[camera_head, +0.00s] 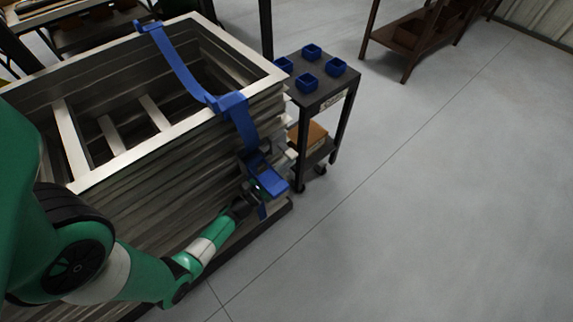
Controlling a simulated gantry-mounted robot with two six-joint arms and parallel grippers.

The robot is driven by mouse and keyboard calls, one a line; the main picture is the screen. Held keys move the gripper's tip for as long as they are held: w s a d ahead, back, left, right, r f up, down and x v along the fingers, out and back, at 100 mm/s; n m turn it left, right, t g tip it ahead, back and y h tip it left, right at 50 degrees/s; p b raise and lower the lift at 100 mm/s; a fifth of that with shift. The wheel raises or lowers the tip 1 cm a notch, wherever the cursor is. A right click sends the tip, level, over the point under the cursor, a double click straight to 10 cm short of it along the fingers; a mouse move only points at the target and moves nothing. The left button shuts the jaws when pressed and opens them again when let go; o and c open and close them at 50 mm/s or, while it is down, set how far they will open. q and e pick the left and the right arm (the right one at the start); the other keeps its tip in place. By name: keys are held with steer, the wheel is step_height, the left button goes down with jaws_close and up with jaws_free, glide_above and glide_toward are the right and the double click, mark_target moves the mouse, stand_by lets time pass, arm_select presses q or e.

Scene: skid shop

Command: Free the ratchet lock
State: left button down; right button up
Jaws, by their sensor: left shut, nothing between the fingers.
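A blue strap (178,66) runs over the top of a large stack of grey frames (130,207) and down its right end. The ratchet (266,177) hangs on the strap at that end, with a blue handle part and dark metal parts. My left arm comes in from the left, and its gripper (248,200) is shut at the ratchet's lower left. The fingertips are small and partly hidden against the ratchet, so I cannot tell whether they touch it. My right gripper is not in view.
A dark cart (329,93) with several small blue bins stands just behind the stack's right end. A brown shelf (402,40) stands at the back. The stack rests on a dark base (272,219). The grey floor to the right is clear.

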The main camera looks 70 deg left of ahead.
arm_select(q)
steer(key=s+d+f+b, duration=0.2)
steer(key=s+d+f, duration=0.3)
steer(key=s, duration=0.3)
steer(key=shift+d+f+b, duration=0.2)
steer(key=shift+f+b, duration=0.05)
steer(key=shift+b, duration=0.1)
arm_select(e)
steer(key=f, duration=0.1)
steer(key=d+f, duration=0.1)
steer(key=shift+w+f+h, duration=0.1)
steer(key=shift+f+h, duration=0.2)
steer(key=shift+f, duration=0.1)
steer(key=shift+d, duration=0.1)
